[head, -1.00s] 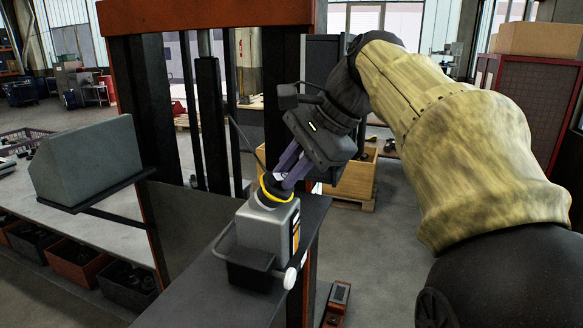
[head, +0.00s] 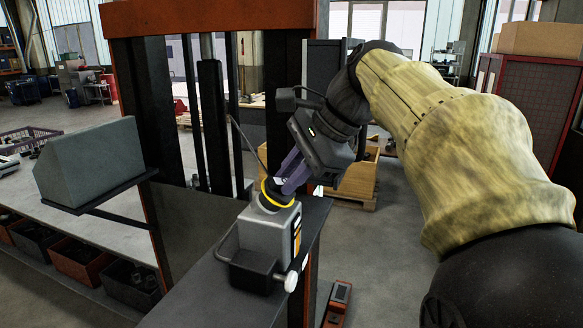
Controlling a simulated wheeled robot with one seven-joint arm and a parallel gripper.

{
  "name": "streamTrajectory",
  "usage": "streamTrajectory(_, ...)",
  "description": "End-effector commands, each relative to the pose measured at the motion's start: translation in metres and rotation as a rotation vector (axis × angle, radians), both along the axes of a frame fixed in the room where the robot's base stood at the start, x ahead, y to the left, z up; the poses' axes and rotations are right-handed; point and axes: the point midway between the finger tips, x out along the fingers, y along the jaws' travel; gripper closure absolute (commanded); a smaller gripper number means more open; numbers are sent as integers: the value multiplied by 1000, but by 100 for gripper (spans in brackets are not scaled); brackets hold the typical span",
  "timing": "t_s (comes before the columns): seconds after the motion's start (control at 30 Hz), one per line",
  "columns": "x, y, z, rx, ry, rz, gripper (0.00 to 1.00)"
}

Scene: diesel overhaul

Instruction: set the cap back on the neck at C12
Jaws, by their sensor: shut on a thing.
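A grey metal container (head: 268,236) with a dark label on its right side stands on the dark bench. A yellow ring (head: 277,204) circles its neck at the top. A black cap (head: 270,190) sits at the neck, within the ring. My gripper (head: 283,184) comes down at a tilt from the upper right, its purple fingers shut on the cap. The fingers hide part of the cap, so I cannot tell whether it is fully seated. No C12 marking is legible.
A small dark open tray (head: 252,272) and a white round knob (head: 291,281) are at the container's front. The dark bench top (head: 190,305) is bare towards the front. A red-brown frame (head: 215,18) with dark uprights stands close behind. A grey sloped box (head: 95,165) is at left.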

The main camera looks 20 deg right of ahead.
Motion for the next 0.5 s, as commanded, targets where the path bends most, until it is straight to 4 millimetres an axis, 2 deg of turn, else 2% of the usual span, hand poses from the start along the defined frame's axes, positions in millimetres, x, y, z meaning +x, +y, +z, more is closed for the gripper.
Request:
streamTrajectory(0.17, 0, 0, 0, 46, 75, -112, 100)
streamTrajectory(0.2, 0, 0, -2, 46, 75, -114, 82)
streamTrajectory(0.3, 0, 0, -2, 46, 72, -113, 62)
streamTrajectory(0.5, 0, 0, -2, 46, 69, -112, 60)
